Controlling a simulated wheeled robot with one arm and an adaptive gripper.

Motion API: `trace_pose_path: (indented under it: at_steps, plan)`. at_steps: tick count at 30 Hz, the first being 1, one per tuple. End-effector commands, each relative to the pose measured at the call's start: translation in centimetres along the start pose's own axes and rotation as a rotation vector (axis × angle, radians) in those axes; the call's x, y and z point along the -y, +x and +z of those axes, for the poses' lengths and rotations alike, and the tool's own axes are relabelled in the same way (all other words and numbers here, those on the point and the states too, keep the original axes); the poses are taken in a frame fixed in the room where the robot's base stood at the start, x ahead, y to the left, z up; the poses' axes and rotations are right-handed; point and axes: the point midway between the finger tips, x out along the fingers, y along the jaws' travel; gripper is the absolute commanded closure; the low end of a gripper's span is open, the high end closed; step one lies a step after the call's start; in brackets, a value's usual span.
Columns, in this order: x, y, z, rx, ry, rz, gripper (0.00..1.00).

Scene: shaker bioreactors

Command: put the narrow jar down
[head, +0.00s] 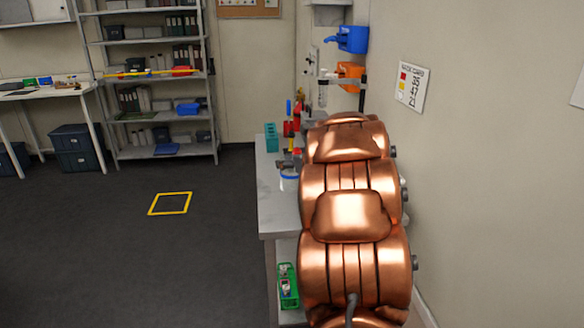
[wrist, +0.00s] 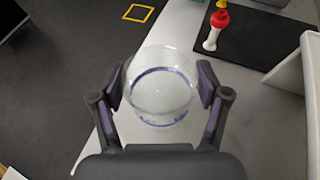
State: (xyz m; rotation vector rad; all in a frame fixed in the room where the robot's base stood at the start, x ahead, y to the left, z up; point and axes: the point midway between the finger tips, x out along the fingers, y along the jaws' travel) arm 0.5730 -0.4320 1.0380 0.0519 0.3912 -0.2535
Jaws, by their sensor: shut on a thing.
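The narrow jar (wrist: 160,100) is clear glass or plastic with a blue line around it, seen from above in the wrist view. My gripper (wrist: 161,84) is shut on it, with one finger on each side. The jar is over the white bench top (wrist: 107,150), near its left edge. Whether its base touches the bench cannot be told. In the head view, a clear piece with a blue band, likely the jar (head: 289,182), shows left of my copper arm above the bench (head: 276,213). My arm hides most of the gripper there.
In the wrist view, a black mat (wrist: 262,42) lies beyond the jar with a red and white bottle (wrist: 214,30) on it. A white box-like thing (wrist: 304,72) stands at right. In the head view, a teal rack (head: 271,137) is at the bench's far left; a green basket (head: 288,286) sits lower.

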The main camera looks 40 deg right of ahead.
Motion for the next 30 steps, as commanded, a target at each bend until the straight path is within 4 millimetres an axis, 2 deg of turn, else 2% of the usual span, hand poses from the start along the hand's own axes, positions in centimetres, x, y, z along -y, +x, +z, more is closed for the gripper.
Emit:
trace_pose_path:
  at_steps: [10,18,30]
  plan:
    - [0.9,1.4,0.6,0.002,-0.003,0.001,0.92]
    - [0.8,2.6,-2.6,0.000,0.003,0.003,0.92]
    - [0.9,2.8,-2.9,0.001,-0.002,0.000,0.92]
